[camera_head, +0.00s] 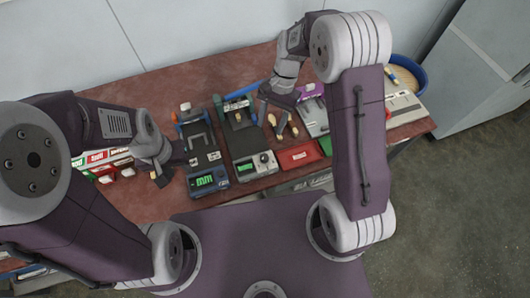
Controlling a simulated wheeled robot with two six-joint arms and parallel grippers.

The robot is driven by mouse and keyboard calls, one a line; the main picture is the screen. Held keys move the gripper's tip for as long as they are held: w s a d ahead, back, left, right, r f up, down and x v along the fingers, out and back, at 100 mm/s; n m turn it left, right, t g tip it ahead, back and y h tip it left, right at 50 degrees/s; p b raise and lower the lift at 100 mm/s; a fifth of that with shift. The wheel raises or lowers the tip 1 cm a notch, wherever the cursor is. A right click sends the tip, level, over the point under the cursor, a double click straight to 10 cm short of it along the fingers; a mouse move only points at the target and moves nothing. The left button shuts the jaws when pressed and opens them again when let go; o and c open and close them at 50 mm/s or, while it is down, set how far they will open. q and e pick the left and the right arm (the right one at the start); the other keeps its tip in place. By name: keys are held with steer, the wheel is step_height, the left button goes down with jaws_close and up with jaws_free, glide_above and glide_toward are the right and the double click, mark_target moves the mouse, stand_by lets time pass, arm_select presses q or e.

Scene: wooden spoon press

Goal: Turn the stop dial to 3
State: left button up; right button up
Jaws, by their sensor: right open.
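Two dark machines with green displays stand side by side mid-table: a left one (201,150) and a right one (246,135). The right one has a light front panel with a small round knob (265,158), perhaps the stop dial; its numbers are too small to read. My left gripper (172,168) is left of the left machine, fingers apart, with nothing seen between them. My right gripper (278,101) is open, over the back of the table just right of the right machine, above several wooden spoons (282,124). It is clear of the knob.
A pale device (404,106) and a blue-rimmed basket (408,74) are at the right. Labelled boxes (100,158) stand at the left. The table's back left (150,92) is bare.

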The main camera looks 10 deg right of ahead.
steer(key=g, duration=0.1)
glide_toward(265, 156)
steer(key=x, duration=0.9)
steer(key=shift+r+p, duration=0.1)
steer(key=shift+p, duration=0.3)
jaws_close()
